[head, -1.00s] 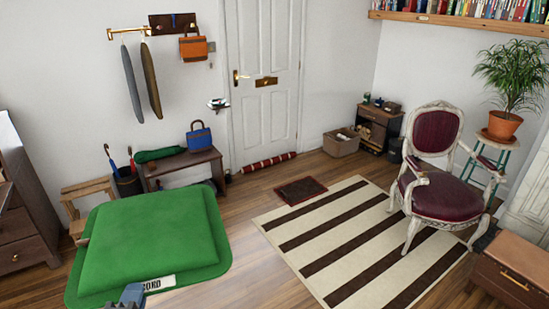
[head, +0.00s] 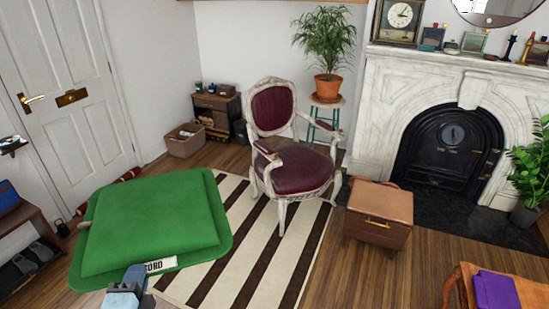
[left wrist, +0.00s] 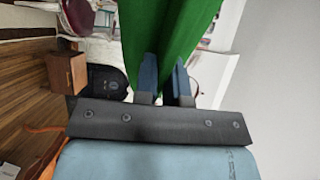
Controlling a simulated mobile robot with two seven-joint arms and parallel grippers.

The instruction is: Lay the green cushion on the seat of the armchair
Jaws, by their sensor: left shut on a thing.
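The green cushion (head: 155,225) is held out in front of me at the lower left of the head view, its broad face up and a white label on its near edge. My left gripper (head: 128,285) is shut on that near edge. In the left wrist view the gripper's two blue fingers (left wrist: 165,80) pinch the green cushion (left wrist: 170,30) between them. The armchair (head: 290,150) stands to the right of the cushion, with a white carved frame and a bare dark red seat (head: 298,170). My right gripper does not show.
A striped rug (head: 235,255) lies under the armchair. A brown leather-topped box (head: 378,215) stands close to the chair's right. A plant on a stool (head: 325,112) is behind it, and a marble fireplace (head: 385,100) is at the right. A table corner with purple cloth (head: 495,290) is at the lower right.

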